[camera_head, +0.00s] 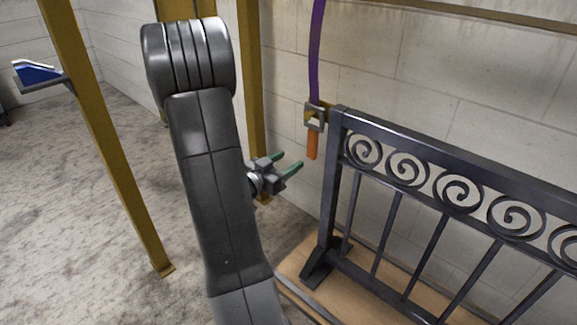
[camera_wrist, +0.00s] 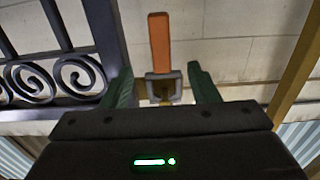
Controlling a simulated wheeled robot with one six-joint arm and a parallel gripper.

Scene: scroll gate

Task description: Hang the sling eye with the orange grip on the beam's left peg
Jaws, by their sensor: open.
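The sling eye (camera_head: 314,117) is a grey square ring at the lower end of a purple strap (camera_head: 316,50), with an orange grip (camera_head: 312,146) hanging below it. It hangs beside the top left corner of the gate. My gripper (camera_head: 295,161) is open, with green fingertips, a little left of the orange grip and apart from it. In the wrist view the orange grip (camera_wrist: 159,40) and the ring (camera_wrist: 163,87) show between and beyond my two fingers (camera_wrist: 165,88). The beam's left peg cannot be made out in either view.
A dark scroll gate (camera_head: 430,160) stands on a wooden base (camera_head: 300,262) at right, close to the sling eye. Yellow posts (camera_head: 110,150) stand at left and behind my arm. A blue item (camera_head: 38,73) sits on a small shelf at far left. Open concrete floor lies at left.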

